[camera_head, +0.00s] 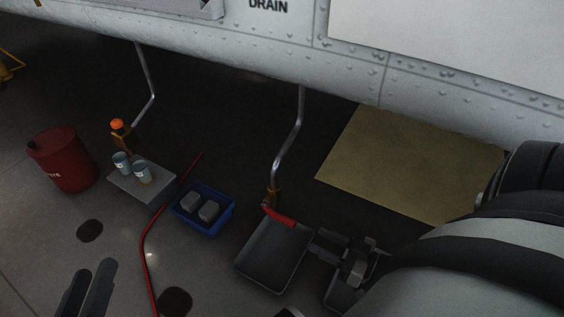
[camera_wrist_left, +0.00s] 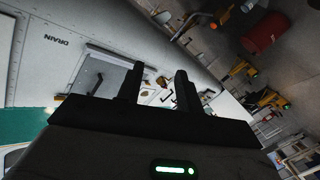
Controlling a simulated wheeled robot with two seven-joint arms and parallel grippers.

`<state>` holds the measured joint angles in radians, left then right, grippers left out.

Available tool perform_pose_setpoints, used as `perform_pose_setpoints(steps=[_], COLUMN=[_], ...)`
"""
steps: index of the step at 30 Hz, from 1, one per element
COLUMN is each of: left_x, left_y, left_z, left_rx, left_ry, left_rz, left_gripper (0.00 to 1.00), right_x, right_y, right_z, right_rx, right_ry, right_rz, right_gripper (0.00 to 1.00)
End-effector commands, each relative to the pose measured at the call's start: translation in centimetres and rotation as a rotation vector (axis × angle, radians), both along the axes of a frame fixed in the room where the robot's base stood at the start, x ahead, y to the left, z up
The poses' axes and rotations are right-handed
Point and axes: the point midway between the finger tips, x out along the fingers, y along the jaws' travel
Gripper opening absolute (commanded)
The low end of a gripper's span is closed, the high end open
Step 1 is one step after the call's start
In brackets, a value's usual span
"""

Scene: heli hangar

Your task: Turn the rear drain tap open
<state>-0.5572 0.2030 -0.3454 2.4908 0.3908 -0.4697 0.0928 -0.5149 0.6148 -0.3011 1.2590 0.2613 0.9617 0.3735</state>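A drain tap with a brass body (camera_head: 271,196) and red lever (camera_head: 280,217) hangs on a bent metal pipe (camera_head: 299,125) below the pale hull, over a dark drip tray (camera_head: 262,272). A second brass tap with an orange top (camera_head: 117,125) hangs on another pipe at the left. The frames do not say which is the rear one. My right gripper (camera_head: 330,244) is just right of the red lever, seemingly apart from it; its opening is unclear. My left gripper (camera_head: 85,289) is low at the left, with its empty fingers apart in the left wrist view (camera_wrist_left: 158,88).
A red drum (camera_head: 62,160) stands at the left. A grey box (camera_head: 130,184) with two cans is beside a blue bin (camera_head: 226,222) holding grey blocks. A red hose (camera_head: 145,255) runs along the floor. A tan mat (camera_head: 400,165) lies at the right.

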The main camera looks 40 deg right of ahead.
Motion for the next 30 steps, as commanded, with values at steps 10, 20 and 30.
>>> perform_pose_setpoints(steps=[10,20,30], left_x=[0.0,0.5,2.0], left_y=[0.0,0.0,0.6], left_z=[-0.5,0.3,3.0], left_rx=[-0.013,-0.038,0.030], left_ry=[-0.003,-0.077,-0.320], left_rz=[-0.001,0.000,0.029], left_gripper=[0.36,0.36,0.36], right_x=[-0.9,5.6,10.9], right_y=[-2.2,0.5,2.8], right_z=[-1.2,-1.4,-1.4], right_rx=[0.025,0.023,0.023], right_ry=[-0.002,-0.004,0.000], right_rz=[0.026,0.026,0.025], right_gripper=[0.40,0.40,0.40])
